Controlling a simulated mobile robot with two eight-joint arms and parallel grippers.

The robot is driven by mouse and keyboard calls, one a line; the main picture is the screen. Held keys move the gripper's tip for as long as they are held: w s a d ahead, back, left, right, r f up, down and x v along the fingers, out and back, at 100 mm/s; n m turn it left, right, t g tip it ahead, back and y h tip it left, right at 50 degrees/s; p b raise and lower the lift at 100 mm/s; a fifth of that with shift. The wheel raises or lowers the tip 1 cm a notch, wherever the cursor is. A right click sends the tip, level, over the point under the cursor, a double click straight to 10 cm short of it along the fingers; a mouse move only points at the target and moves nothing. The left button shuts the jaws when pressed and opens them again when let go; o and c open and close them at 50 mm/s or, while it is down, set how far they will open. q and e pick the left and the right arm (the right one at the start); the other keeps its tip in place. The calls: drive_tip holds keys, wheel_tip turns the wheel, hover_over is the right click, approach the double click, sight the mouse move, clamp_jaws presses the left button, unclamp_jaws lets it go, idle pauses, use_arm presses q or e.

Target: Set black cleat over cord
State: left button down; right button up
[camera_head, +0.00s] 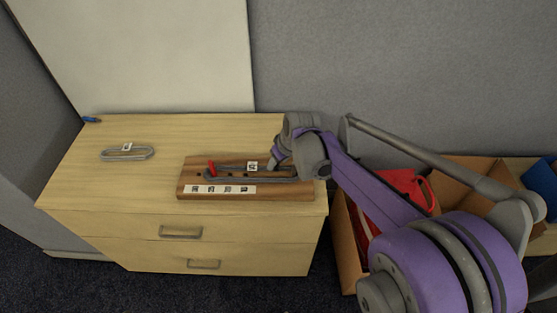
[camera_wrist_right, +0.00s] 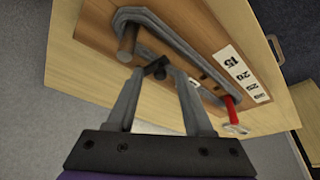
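A wooden board (camera_head: 230,174) with small holes and a strip of number labels lies on the cabinet top. A grey cord loop (camera_head: 228,179) lies along it, reaching from a red peg (camera_head: 211,169) to a wooden peg (camera_wrist_right: 127,41) seen in the right wrist view. My right gripper (camera_wrist_right: 157,72) is over the board's right part. Its fingertips close on the small black cleat (camera_wrist_right: 157,67), beside the cord loop; I cannot tell whether the cleat touches the board. In the head view my right arm hides the cleat and the wooden peg. My left gripper is not in view.
A second grey loop (camera_head: 127,154) with a white tag lies at the left of the cabinet top (camera_head: 90,185). A small blue item (camera_head: 91,120) is at the back left corner. A cardboard box (camera_head: 347,245) with red contents stands right of the cabinet. The front left is clear.

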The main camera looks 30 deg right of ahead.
drive_tip(key=p+v, duration=0.1)
drive_tip(key=v, duration=0.9)
drive_tip(key=shift+r, duration=0.35)
drive_tip(key=shift+s, duration=0.15)
drive_tip(key=s+a+f+p, duration=0.2)
drive_tip(key=s+a, duration=0.4)
drive_tip(key=s, duration=0.1)
drive_tip(key=s+a+f+t+p, duration=0.1)
drive_tip(key=s+a+f+p, duration=0.1)
drive_tip(key=s+a, duration=0.3)
drive_tip(key=s+f, duration=0.1)
drive_tip(key=s, duration=0.2)
drive_tip(key=shift+s+a+f+m, duration=0.2)
drive_tip(key=shift+s+a+m, duration=0.1)
drive_tip(key=shift+a+m, duration=0.1)
